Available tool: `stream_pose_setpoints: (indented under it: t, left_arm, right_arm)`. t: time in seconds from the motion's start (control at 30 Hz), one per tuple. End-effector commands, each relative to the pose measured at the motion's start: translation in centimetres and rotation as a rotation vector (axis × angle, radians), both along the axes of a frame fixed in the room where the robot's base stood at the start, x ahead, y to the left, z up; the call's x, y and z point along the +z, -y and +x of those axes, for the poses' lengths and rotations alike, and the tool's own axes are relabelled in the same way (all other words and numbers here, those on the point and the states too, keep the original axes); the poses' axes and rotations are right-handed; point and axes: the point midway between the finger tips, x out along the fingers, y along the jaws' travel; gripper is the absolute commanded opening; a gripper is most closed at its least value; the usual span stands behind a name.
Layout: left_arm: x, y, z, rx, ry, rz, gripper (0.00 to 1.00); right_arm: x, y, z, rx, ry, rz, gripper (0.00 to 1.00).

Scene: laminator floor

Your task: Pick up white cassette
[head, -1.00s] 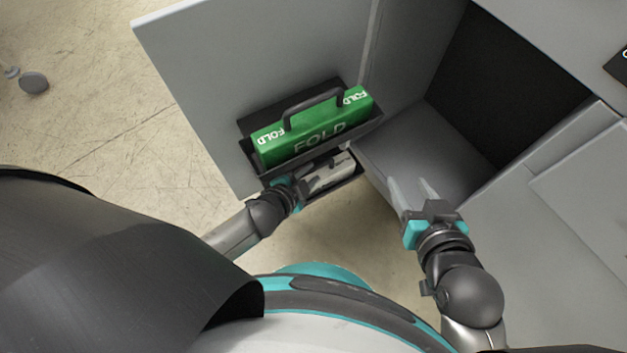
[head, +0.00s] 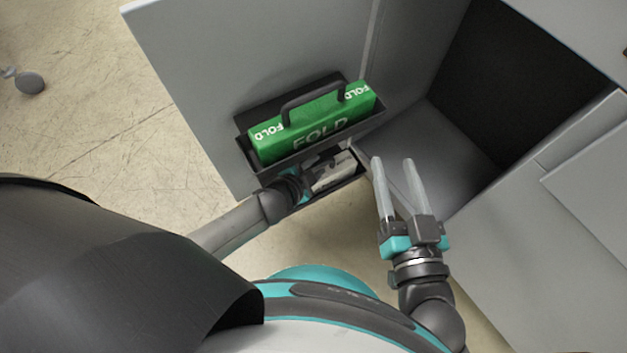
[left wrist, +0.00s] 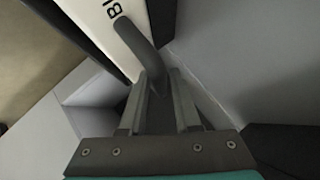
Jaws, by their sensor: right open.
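The white cassette (head: 335,178) sits in the lower rack on the cabinet door, partly hidden by my left gripper and the rack above. In the left wrist view the white cassette (left wrist: 105,22) shows black lettering and a dark handle (left wrist: 138,45). My left gripper (left wrist: 158,78) has one finger on each side of this handle, very close to it; whether the fingers press on it is unclear. In the head view my left gripper (head: 308,178) is at the cassette's left part. My right gripper (head: 393,163) is open and empty, right of the rack, before the cabinet opening.
A green FOLD cassette (head: 318,128) with a dark handle stands in the upper rack (head: 330,155), directly above. The open grey door (head: 230,60) is behind the racks. The dark cabinet opening (head: 510,90) lies right. Bare floor (head: 110,110) is on the left.

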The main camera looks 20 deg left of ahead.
Motion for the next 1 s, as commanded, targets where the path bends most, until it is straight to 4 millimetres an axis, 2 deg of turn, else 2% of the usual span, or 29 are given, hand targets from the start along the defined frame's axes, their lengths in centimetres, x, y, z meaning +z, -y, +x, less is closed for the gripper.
stream_pose_setpoints:
  t: [0.23,0.53,1.0]
  left_arm:
    - [-0.01,0.02,0.04,0.000,0.000,0.000,0.31]
    - [-0.02,0.02,0.02,0.000,0.000,0.000,0.00]
    - [-0.03,0.00,0.01,0.001,-0.001,0.001,0.00]
  right_arm:
    - [0.06,-0.03,-0.04,0.000,0.004,0.003,0.52]
    - [0.06,-0.03,-0.04,0.000,0.004,0.004,0.52]
    - [0.06,-0.04,-0.04,0.000,0.003,0.003,0.52]
